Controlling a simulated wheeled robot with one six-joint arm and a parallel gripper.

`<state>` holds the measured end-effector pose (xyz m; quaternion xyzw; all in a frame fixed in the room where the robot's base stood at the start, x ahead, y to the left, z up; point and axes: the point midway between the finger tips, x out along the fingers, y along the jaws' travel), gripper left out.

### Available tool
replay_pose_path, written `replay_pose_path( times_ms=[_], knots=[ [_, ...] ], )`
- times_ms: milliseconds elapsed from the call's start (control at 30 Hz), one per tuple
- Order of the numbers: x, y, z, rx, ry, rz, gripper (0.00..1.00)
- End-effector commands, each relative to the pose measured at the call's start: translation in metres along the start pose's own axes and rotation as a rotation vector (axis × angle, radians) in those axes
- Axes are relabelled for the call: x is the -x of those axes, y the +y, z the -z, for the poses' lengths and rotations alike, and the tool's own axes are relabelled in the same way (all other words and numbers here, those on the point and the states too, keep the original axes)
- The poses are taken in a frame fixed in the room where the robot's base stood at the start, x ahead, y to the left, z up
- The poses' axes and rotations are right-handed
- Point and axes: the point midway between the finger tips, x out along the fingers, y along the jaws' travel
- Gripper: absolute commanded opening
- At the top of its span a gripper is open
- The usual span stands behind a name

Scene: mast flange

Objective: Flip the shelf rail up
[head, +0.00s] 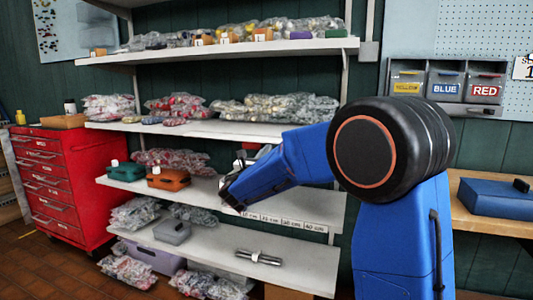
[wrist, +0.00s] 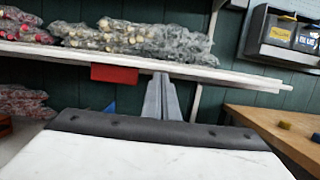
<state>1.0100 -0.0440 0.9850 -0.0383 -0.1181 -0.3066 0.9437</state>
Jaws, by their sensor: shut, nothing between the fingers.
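The shelf rail appears as a pale strip (wrist: 225,77) along the front edge of a loaded shelf in the wrist view. A red tab (wrist: 114,74) hangs below this edge, left of my fingers. My gripper (wrist: 161,76) is shut and empty, its grey fingers together and their tips just under or against the strip; I cannot tell whether they touch. In the head view, my gripper (head: 240,157) is small and partly hidden behind my blue arm, below the middle shelf's front edge (head: 200,133). My arm also covers the right part of that edge.
Bagged parts (head: 275,108) lie on the shelf above my gripper. The shelf below (head: 310,203) holds a green case (head: 126,172) and an orange case (head: 168,179) and has clear room at right. A red drawer cabinet (head: 60,185) stands left, a wooden bench (head: 495,220) right.

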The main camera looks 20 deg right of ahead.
Motion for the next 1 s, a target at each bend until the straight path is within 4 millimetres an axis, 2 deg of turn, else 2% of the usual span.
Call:
replay_pose_path(
  times_ms=[567,1000],
  knots=[
    [0.000,0.000,-0.012,-0.003,0.109,0.000,0.00],
    [-0.006,0.000,-0.038,-0.007,0.382,-0.001,0.00]
  ],
)
